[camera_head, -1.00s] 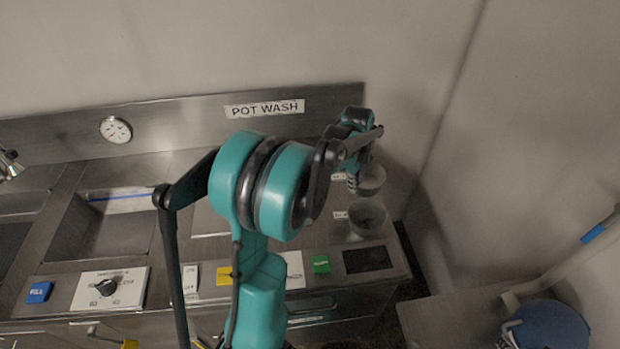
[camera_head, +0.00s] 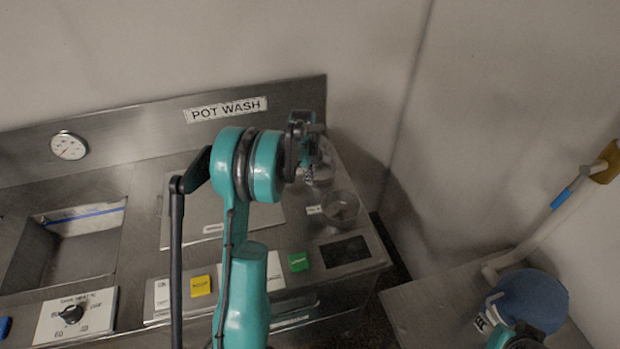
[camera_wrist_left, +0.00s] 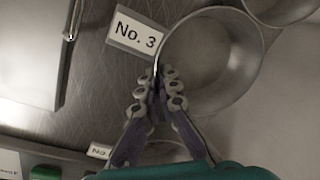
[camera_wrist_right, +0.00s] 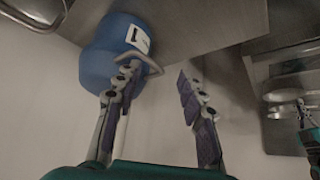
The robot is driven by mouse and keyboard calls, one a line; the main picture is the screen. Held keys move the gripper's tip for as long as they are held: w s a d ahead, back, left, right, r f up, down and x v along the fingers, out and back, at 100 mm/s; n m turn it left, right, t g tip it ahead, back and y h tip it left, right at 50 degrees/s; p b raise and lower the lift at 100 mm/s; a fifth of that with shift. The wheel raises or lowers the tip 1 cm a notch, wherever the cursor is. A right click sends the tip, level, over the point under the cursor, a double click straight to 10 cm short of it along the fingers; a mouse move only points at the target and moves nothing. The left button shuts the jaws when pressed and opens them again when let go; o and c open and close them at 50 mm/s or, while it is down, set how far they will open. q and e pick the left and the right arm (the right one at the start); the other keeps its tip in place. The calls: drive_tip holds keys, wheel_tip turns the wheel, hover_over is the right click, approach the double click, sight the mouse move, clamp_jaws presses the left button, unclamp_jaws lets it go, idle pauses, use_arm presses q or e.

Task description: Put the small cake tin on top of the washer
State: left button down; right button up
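In the head view my left gripper (camera_head: 308,170) is at the back right of the steel pot-wash counter, over a round grey tin (camera_head: 323,176). In the left wrist view the finger pads close in on the left wall of a round tin (camera_wrist_left: 215,65), beside a "No. 3" label, one finger on each side of its rim. Another round tin (camera_head: 341,208) stands in front on the counter. The washer appears to be the unit with the flat panel (camera_head: 180,222) left of the tins; my arm covers part of it. My right gripper (camera_wrist_right: 160,75) is open and empty.
A sink basin (camera_head: 80,255) lies left of the flat panel. A wall closes off the right side.

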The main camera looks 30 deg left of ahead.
use_arm(q)
drive_tip(key=shift+f, duration=0.1)
drive_tip(key=c, duration=1.7)
unclamp_jaws()
